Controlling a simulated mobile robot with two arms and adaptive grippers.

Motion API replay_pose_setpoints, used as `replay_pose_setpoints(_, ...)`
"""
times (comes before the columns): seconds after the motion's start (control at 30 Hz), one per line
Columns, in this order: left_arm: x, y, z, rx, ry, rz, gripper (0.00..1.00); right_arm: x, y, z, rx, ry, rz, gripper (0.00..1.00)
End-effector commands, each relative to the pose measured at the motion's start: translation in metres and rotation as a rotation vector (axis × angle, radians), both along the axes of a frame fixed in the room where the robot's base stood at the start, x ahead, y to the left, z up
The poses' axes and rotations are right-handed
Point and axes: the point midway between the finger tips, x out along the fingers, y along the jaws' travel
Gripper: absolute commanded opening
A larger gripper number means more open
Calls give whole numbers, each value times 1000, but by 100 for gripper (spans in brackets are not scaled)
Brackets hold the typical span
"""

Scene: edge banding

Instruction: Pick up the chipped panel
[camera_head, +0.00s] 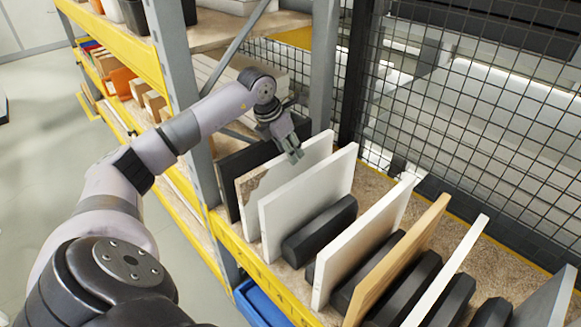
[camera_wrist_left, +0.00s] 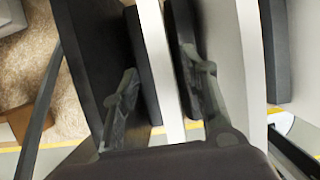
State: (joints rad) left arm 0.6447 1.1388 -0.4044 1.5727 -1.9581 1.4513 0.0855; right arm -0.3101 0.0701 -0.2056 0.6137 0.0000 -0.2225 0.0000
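The chipped panel (camera_head: 270,181) is a white board standing upright in the rack. Its upper front corner is broken away and shows a rough grey-beige patch. My left gripper (camera_head: 294,155) is at this panel's top edge in the head view. In the left wrist view the two fingers of my left gripper (camera_wrist_left: 165,97) are spread, one on each side of a white panel edge (camera_wrist_left: 163,75). Gaps show between the fingers and the edge. Whether either fingertip touches lower down is unclear. My right gripper is in neither view.
A dark panel (camera_head: 228,170) stands just left of the chipped one, and a plain white panel (camera_head: 305,207) stands close on its right. Black dividers (camera_head: 320,231) and more panels, including a wooden one (camera_head: 400,262), follow. Wire mesh (camera_head: 455,110) closes the back.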

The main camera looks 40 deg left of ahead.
Motion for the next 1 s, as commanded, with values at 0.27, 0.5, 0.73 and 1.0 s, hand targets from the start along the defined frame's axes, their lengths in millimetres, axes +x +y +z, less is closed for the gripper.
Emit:
replay_pose_setpoints(0.27,7,-3,-19,-2,3,0,40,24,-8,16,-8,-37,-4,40)
replay_pose_setpoints(0.5,18,-5,-51,-2,0,1,40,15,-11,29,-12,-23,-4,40)
replay_pose_setpoints(0.73,20,-5,-57,1,-1,-1,40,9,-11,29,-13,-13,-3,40)
replay_pose_setpoints(1.0,20,-5,-57,1,-1,0,27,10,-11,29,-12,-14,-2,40)
